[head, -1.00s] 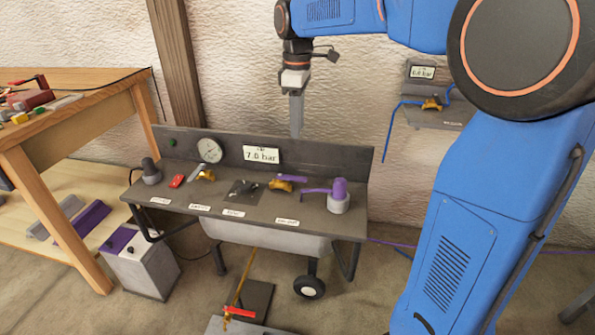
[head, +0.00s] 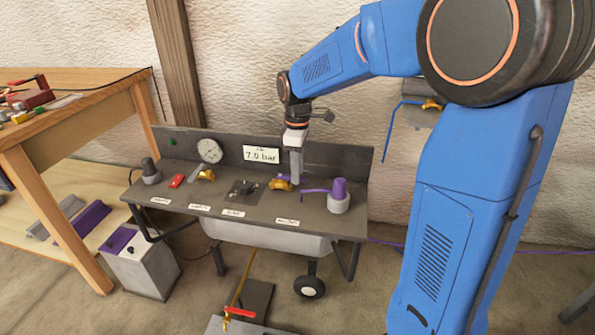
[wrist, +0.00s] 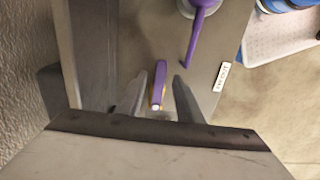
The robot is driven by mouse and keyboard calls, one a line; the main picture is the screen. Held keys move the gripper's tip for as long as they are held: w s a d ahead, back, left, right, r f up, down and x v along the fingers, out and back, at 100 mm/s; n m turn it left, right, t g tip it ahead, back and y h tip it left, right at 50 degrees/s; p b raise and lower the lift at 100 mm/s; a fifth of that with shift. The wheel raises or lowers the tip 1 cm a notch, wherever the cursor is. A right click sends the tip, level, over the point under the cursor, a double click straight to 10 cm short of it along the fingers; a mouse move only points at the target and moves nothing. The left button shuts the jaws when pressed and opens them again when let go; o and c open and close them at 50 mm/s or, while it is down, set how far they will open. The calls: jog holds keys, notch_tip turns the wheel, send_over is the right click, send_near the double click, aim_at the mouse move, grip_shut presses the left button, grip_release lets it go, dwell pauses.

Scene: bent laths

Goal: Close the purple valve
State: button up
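The purple valve is a brass body (head: 280,184) with a flat purple lever, on the dark panel right of its middle. In the head view my gripper (head: 296,182) is low over the panel at the lever and hides most of it. In the wrist view the purple lever (wrist: 160,80) lies between the two fingers of my gripper (wrist: 158,88), with a gap on each side. The fingers are open and do not appear to touch it. Some brass shows beside the lever.
Left are another brass valve (head: 206,175), a red piece (head: 177,181) and a round gauge (head: 209,150). A display (head: 261,154) reads 7.0 bar. The panel's back wall rises close behind.

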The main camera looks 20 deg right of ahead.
jog(key=shift+f, duration=0.25)
grip_shut()
